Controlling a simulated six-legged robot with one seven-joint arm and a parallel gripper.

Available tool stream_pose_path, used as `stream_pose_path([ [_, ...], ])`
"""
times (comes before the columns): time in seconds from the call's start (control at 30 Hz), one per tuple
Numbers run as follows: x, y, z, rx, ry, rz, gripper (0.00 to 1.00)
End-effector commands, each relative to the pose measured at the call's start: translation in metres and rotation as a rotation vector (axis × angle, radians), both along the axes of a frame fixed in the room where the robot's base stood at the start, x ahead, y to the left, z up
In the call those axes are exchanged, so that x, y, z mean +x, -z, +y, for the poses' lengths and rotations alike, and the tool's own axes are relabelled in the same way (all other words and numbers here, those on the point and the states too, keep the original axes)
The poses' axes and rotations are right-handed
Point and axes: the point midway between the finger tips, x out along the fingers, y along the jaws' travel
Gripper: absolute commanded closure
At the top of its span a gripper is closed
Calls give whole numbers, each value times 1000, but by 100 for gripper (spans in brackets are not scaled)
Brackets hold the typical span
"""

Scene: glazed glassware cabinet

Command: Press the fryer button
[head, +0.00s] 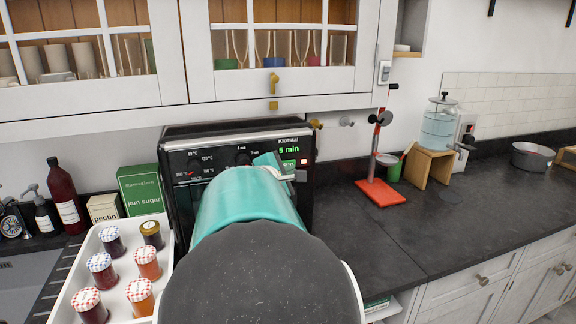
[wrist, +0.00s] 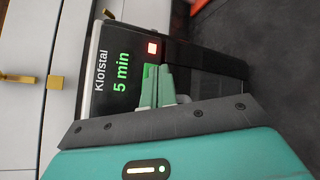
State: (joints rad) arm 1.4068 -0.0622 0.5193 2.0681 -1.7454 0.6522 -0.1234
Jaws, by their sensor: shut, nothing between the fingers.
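The fryer appears to be the black Klofstal appliance (head: 215,160) under the wall cabinet, its front panel showing a green "5 min" display (head: 289,150). The display also shows in the wrist view (wrist: 121,72). A green lit patch is partly hidden behind the fingers. I cannot tell whether they touch the panel.
A white tray (head: 62,297) of jam jars stands left of the appliance. A red stand (head: 380,192) and a glass dispenser (head: 438,130) are to the right. The dark worktop (head: 440,220) has free room. Glazed cabinet doors (head: 277,93) hang above.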

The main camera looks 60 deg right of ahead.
Motion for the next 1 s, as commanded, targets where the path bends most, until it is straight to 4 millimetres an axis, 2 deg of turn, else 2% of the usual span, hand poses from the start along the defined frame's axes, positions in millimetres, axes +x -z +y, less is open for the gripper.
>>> stream_pose_path([
  [0.27,-1,0,1,-1,1,0,100],
  [0.8,-33,0,33,-1,0,1,100],
  [1.0,-36,0,35,-1,1,0,100],
])
